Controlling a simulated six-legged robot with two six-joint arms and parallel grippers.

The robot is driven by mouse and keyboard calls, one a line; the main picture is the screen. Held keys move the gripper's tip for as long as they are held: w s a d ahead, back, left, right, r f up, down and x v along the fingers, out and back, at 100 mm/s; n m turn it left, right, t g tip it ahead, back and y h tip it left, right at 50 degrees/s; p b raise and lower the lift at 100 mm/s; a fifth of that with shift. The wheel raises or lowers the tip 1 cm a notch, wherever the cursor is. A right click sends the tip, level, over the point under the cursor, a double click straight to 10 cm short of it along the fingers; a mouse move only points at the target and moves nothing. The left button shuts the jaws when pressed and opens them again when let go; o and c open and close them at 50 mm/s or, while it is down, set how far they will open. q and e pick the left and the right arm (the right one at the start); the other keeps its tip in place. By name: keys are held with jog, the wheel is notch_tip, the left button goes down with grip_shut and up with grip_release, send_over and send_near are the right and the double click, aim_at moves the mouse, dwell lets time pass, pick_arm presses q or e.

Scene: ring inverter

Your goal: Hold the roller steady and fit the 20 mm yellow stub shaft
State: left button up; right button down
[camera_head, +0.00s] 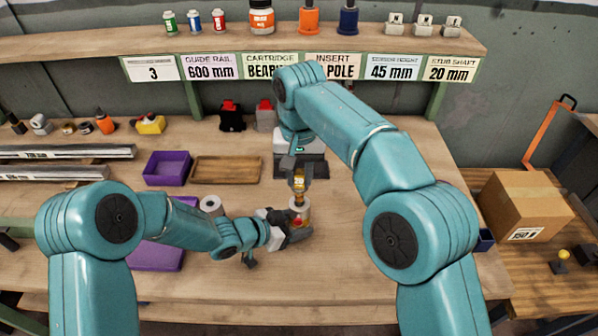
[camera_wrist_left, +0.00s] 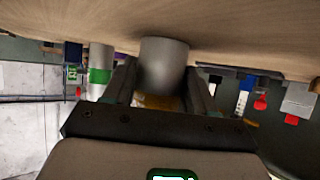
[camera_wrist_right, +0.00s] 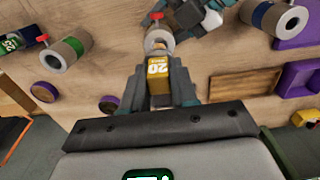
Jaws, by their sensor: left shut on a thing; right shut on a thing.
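The roller (camera_head: 301,215) is a short pale cylinder standing upright near the front middle of the bench. My left gripper (camera_head: 292,226) is shut on it from the left, low down. In the left wrist view the roller (camera_wrist_left: 164,66) sits between the fingers. My right gripper (camera_head: 298,176) points down above the roller and is shut on the yellow stub shaft (camera_head: 299,184). In the right wrist view the shaft (camera_wrist_right: 158,72) shows "20", and its far end meets the roller's open top (camera_wrist_right: 157,42). How deep it sits, if at all, I cannot tell.
Purple bins (camera_head: 166,168) and a wooden tray (camera_head: 226,170) lie to the left. In the right wrist view more rollers with coloured bands (camera_wrist_right: 68,51) stand around. A cardboard box (camera_head: 528,206) is at right.

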aim_at(299, 190)
jog(key=shift+f, duration=2.75)
jog(key=c, duration=0.8)
grip_release()
jog(key=shift+r, duration=0.1)
notch_tip(299, 190, up, 7)
jog(key=shift+r, duration=0.2)
pick_arm(q)
jog(key=o, duration=0.9)
